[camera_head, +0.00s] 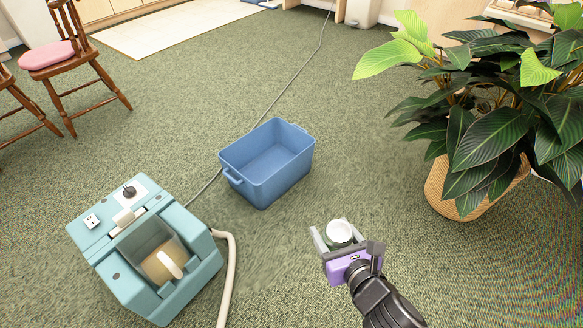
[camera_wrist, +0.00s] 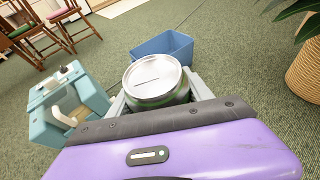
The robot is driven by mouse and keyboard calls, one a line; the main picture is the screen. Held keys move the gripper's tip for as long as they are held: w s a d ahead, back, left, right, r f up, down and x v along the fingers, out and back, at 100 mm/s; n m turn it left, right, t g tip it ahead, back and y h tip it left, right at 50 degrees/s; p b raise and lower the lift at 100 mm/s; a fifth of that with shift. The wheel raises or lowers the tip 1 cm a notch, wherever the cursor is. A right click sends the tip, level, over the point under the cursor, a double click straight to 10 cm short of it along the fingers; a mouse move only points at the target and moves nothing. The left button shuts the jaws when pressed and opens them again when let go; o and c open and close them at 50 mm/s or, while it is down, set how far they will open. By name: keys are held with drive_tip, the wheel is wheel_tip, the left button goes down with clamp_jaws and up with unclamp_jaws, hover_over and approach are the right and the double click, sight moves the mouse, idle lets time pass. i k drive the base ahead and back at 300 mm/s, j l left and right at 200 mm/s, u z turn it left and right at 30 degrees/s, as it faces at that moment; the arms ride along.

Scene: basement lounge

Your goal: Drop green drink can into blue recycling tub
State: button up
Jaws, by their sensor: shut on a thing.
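The blue recycling tub (camera_head: 249,184) stands on the green carpet in the middle of the head view, and its inside looks empty. It also shows behind the can in the wrist view (camera_wrist: 180,43). My gripper (camera_head: 338,238) is shut on the green drink can (camera_head: 339,233), whose silver top faces up. In the wrist view the can (camera_wrist: 155,84) sits between the fingers, with its green side partly hidden by my gripper. In the head view, my gripper and the can are in front of the tub and to its right, apart from it.
A teal machine (camera_head: 150,250) with a pale hose (camera_head: 228,275) stands left of my gripper. A leafy plant in a woven basket (camera_head: 470,195) stands to the right. A grey cable (camera_head: 290,85) runs behind the tub. Wooden chairs (camera_head: 75,60) stand at the far left. Carpet between can and tub is clear.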

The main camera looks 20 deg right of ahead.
sight(273, 171)
drive_tip(key=i, duration=1)
drive_tip(key=i+j, duration=0.1)
drive_tip(key=i, duration=0.9)
